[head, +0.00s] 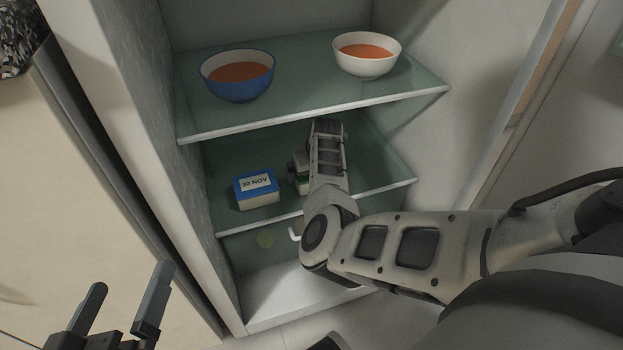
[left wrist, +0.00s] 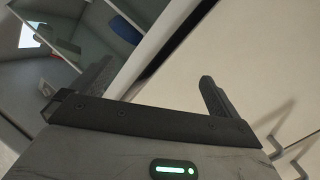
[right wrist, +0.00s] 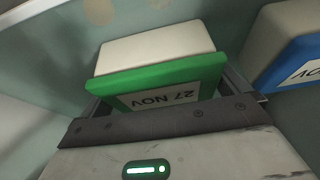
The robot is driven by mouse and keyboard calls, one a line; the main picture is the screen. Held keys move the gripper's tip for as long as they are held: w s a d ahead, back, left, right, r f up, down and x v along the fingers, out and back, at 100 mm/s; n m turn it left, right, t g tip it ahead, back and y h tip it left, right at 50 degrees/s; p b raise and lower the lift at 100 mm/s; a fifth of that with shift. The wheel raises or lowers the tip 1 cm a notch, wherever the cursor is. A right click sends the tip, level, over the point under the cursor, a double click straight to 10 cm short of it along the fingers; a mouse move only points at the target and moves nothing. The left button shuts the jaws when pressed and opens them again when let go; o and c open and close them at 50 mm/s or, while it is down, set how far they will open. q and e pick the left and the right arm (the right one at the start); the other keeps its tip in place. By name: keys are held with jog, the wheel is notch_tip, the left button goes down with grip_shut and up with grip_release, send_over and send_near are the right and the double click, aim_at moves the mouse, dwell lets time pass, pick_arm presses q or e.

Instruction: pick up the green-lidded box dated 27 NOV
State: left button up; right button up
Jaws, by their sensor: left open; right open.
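The green-lidded box (right wrist: 160,75) fills the middle of the right wrist view. It has a white body, and its label reads 27 NOV upside down. My right gripper (right wrist: 165,90) is open, with one finger on each side of the lid; I cannot tell if they touch it. In the head view my right arm hides most of the green-lidded box (head: 303,188) on the middle glass shelf. My left gripper (head: 128,283) is open and empty, low at the left outside the cabinet. It also shows in the left wrist view (left wrist: 156,80).
A blue-lidded box (head: 256,188) with a NOV label stands left of the green one; it also shows in the right wrist view (right wrist: 290,50). A blue bowl (head: 238,76) and a white bowl (head: 367,55) of orange soup stand on the shelf above. The cabinet wall (head: 150,150) is at left.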

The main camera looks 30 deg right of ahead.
jog(key=c, duration=0.9)
jog(key=shift+o, duration=0.2)
jog(key=shift+r, duration=0.15)
